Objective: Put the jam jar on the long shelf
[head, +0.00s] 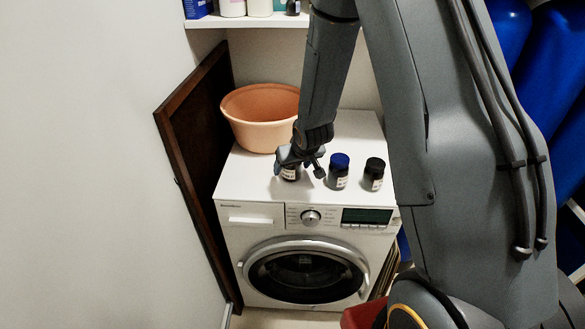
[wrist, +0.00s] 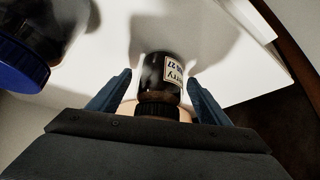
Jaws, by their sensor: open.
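A small dark jar with a pale label (head: 290,174) stands on the white washing machine, partly hidden by my gripper (head: 300,167). In the wrist view this jar (wrist: 153,70) is between my two blue fingers, with gaps at its sides; its label shows "rry" and "27", the rest cut off. My gripper is open around it. A blue-lidded dark jar (head: 338,172) and a black-lidded dark jar (head: 374,175) stand to its right. The blue lid also shows in the wrist view (wrist: 22,68). A white wall shelf (head: 262,21) is at the top of the head view.
An orange basin (head: 262,118) sits at the back left of the washing machine (head: 245,188). A dark wooden board (head: 190,125) leans at its left side. The shelf holds a blue box (head: 198,9) and several bottles. Blue barrels (head: 555,70) stand at right.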

